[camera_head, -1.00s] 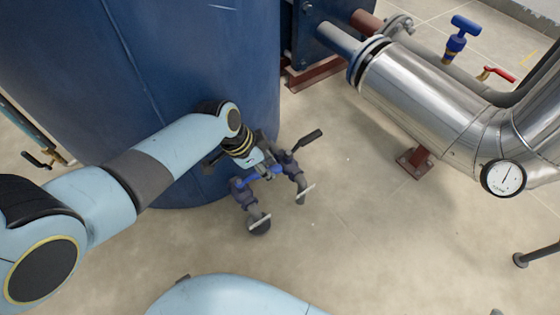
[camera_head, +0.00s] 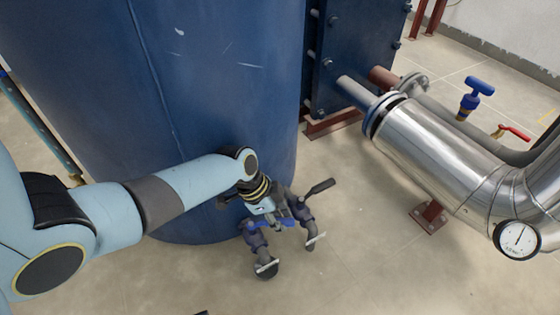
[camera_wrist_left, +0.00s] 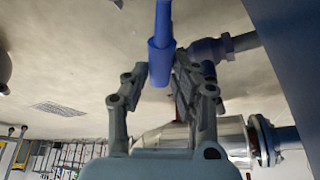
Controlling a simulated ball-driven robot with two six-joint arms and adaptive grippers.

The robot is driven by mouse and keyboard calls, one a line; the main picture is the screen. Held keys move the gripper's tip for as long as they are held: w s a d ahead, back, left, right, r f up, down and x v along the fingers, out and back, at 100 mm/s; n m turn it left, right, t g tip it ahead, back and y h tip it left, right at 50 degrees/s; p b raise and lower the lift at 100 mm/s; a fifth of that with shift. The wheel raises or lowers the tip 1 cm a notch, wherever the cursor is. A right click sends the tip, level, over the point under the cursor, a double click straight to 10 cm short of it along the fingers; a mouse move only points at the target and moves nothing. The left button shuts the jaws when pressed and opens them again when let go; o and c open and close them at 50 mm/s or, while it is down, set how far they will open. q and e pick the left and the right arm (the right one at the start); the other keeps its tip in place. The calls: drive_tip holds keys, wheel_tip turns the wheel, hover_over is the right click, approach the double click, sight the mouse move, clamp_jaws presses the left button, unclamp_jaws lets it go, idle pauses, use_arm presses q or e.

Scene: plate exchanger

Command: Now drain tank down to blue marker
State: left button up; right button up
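The large blue tank (camera_head: 225,70) stands at the upper left in the head view. Two small drain valves stick out low on its side. One valve has a blue handle (camera_head: 267,224); the other has a black lever (camera_head: 320,187) pointing to the right. My left gripper (camera_head: 272,212) is at the blue handle. In the left wrist view the blue handle (camera_wrist_left: 160,60) lies between the two fingers of my left gripper (camera_wrist_left: 158,78), which look closed onto it from both sides. I cannot make out a blue marker. My right gripper is out of view.
A shiny insulated pipe (camera_head: 440,150) with a round gauge (camera_head: 516,240) runs along the right. Behind it are a blue-handled valve (camera_head: 473,95) and a red lever (camera_head: 514,132). The beige floor (camera_head: 370,265) in front of the drain valves is clear.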

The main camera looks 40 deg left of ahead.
use_arm(q)
drive_tip(key=o, duration=0.4)
wheel_tip(320, 180, up, 10)
idle(0.5)
drive_tip(key=shift+c, duration=0.4)
